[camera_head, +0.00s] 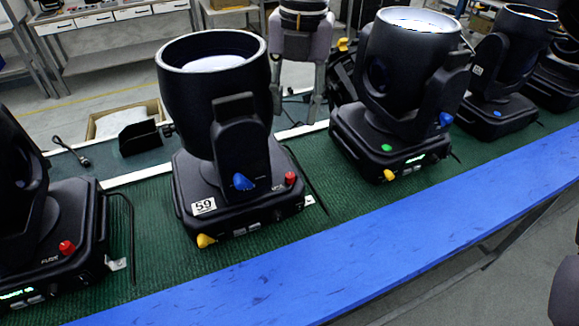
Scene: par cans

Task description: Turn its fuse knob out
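A black par can light (212,100) with a "59" tag stands upright left of centre on the green mat. Its red knob (291,178) is at the right of its base. A second red knob (67,247), beside a "FUSE" label, is on the partly cut-off light (60,225) at left. My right gripper (296,117) is behind the bench's back edge, between the tagged light and the lit light (400,60). Its two grey fingers point down, apart, with nothing seen between them. It is clear of both red knobs. My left gripper is not in view.
The tagged light also has a blue knob (243,182) and a yellow knob (206,240). More lights stand at right. A blue strip (330,265) edges the bench front. A small black bin (139,138) and a cardboard box (110,118) are behind. Green mat (320,205) shows between the lights.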

